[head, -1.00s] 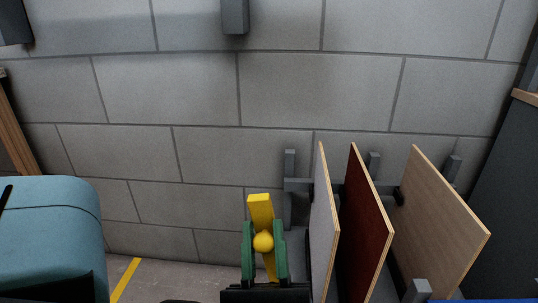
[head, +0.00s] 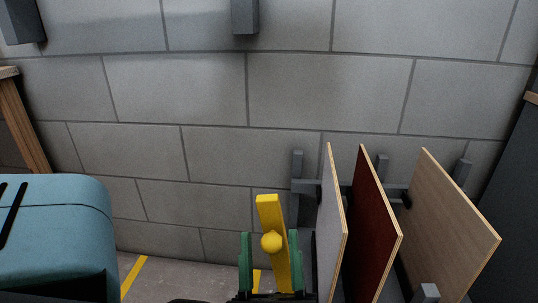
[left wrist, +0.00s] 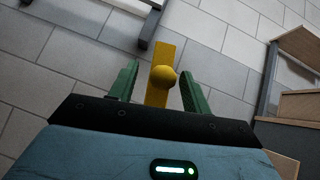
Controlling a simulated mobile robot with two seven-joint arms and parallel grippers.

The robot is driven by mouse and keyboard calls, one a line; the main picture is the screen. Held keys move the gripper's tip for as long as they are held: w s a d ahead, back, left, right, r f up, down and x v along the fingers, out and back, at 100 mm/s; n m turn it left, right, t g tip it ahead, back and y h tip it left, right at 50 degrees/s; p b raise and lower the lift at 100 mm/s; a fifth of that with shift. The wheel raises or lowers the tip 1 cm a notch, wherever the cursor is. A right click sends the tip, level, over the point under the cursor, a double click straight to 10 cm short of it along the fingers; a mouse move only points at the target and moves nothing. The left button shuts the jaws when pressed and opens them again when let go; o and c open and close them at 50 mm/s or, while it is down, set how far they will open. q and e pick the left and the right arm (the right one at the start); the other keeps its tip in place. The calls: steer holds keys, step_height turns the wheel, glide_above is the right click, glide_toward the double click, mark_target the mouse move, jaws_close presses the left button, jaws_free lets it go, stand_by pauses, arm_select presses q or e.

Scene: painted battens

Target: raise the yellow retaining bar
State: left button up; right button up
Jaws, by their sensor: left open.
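The yellow retaining bar (head: 267,212) stands nearly upright in the head view, its top leaning slightly left, just left of the panels. A round yellow knob (head: 272,243) sticks out from it toward me. My left gripper (head: 271,245) is open, with one green finger on each side of the knob and a visible gap on both sides. In the left wrist view the knob (left wrist: 163,78) is between the spread fingers, with the bar (left wrist: 164,58) behind it. The bar's lower end is partly hidden by the gripper. My right gripper is not in view.
A grey rack (head: 297,165) right of the bar holds a grey panel (head: 331,225), a dark red panel (head: 371,220) and a light wood panel (head: 448,220) on edge. A grey block wall (head: 300,90) stands behind. A yellow line (head: 134,275) marks the floor at left.

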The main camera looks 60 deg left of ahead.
arm_select(q)
steer(key=v, duration=0.6)
steer(key=shift+s+d+f, duration=0.15)
steer(key=shift+f, duration=0.05)
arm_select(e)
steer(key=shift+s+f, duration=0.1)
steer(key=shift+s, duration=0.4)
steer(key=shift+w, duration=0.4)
arm_select(q)
steer(key=shift+r, duration=0.15)
